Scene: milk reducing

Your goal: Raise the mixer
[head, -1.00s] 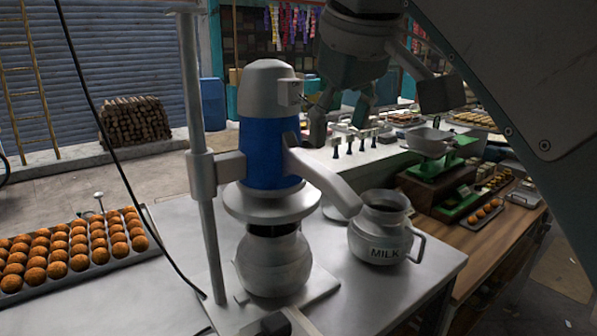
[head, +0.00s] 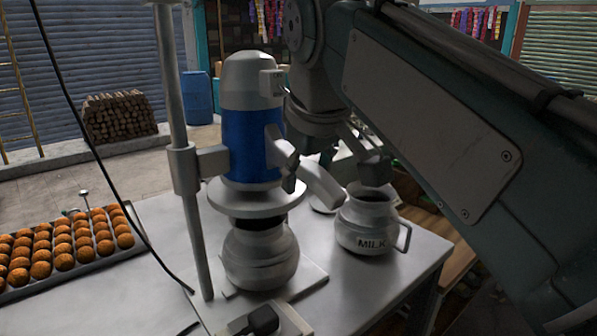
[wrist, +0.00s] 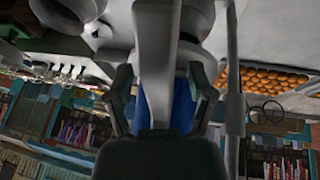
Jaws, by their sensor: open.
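The mixer (head: 250,147), a grey-capped blue motor body, is mounted on an upright pole (head: 176,120). Its round plate sits over a grey metal pot (head: 262,262). A grey handle (head: 322,184) slopes down to the right from the mixer body. My gripper (head: 332,177) is open, with one finger on each side of the handle in the head view. In the wrist view, which looks upside down, my gripper (wrist: 164,92) has the handle (wrist: 154,60) between its spread fingers, the blue body behind. Whether a finger touches the handle I cannot tell.
A milk jug (head: 366,225) stands right of the pot, close below my gripper. A tray of round orange-brown sweets (head: 62,245) lies at the left. A black cable (head: 92,140) hangs at the left. A plug and socket (head: 262,320) sit at the table's front.

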